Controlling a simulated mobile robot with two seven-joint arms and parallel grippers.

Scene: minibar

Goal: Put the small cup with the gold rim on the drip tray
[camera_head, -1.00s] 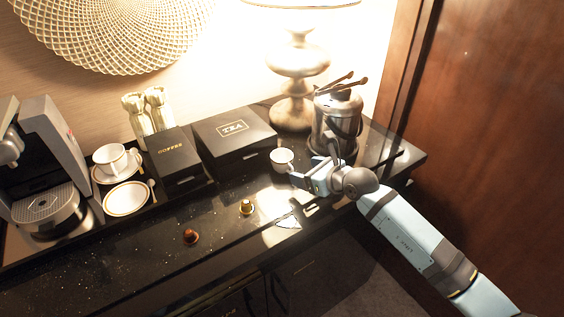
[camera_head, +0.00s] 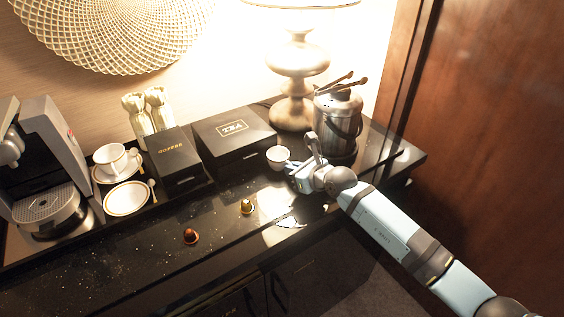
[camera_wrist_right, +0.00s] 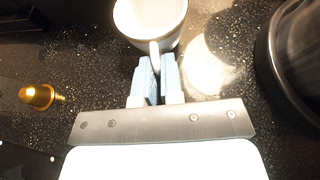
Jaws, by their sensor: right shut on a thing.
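The small white cup (camera_head: 278,156) stands upright on the black counter, in front of the tea box's right end. In the wrist view the cup (camera_wrist_right: 150,18) is cut off at the top, and its handle points to my fingers. My right gripper (camera_head: 291,166) is at the cup's right side, and its fingers (camera_wrist_right: 156,67) are shut on the cup handle. The drip tray (camera_head: 40,203) is at the base of the coffee machine, far left. My left gripper is not in view.
A larger cup on a saucer (camera_head: 97,176) and an empty gold-rimmed plate (camera_head: 127,199) lie beside the machine. The coffee box (camera_head: 173,155), tea box (camera_head: 232,135), lamp (camera_head: 298,62) and ice bucket (camera_head: 336,125) stand behind.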

